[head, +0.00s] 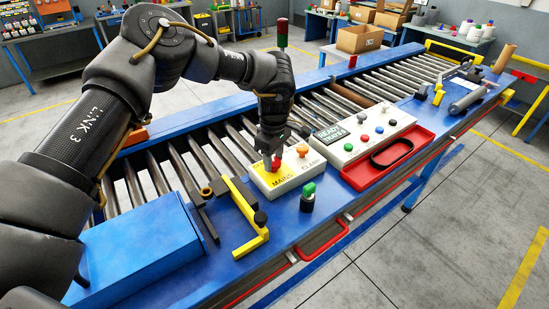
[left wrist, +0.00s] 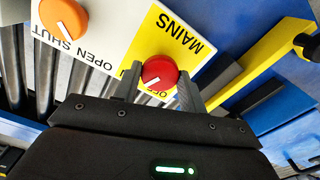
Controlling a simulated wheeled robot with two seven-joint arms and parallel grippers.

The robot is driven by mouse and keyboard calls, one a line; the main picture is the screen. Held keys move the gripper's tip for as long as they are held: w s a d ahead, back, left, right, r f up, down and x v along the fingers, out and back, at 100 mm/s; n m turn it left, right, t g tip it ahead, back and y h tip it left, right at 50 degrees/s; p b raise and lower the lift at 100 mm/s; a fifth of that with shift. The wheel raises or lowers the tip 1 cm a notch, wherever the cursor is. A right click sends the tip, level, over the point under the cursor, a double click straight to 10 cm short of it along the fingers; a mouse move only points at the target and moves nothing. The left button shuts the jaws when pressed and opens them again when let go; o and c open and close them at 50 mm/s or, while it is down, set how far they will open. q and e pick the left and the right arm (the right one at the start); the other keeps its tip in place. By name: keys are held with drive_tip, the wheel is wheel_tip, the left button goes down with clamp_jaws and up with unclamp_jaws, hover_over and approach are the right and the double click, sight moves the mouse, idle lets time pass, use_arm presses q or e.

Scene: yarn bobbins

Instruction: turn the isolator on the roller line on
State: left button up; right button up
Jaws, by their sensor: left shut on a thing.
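The isolator is a red round knob (left wrist: 160,72) with a white pointer line, on a yellow plate marked MAINS (left wrist: 178,32). It sits on the left part of a cream control box (head: 289,184) on the blue roller line. My left gripper (head: 273,156) reaches down from above and is shut on the red knob, one finger on each side, as the left wrist view (left wrist: 157,92) shows. The pointer line slants to the lower left in that view, near a black label partly hidden by the fingers. My right gripper is not in view.
An orange knob (head: 302,150) marked OPEN SHUT is beside it on the same box. A yellow lever (head: 246,213), a green-topped switch (head: 308,196) and a blue box (head: 140,256) are close by. A panel with several buttons (head: 362,136) and a red tray (head: 388,158) lie right.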

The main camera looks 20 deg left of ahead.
sight(274, 162)
use_arm(q)
drive_tip(key=shift+m, duration=2)
drive_tip(key=o, duration=1)
drive_tip(key=shift+r, duration=0.1)
drive_tip(key=shift+r, duration=0.25)
drive_tip(key=shift+r+b, duration=1.65)
drive_tip(key=shift+r, duration=3.45)
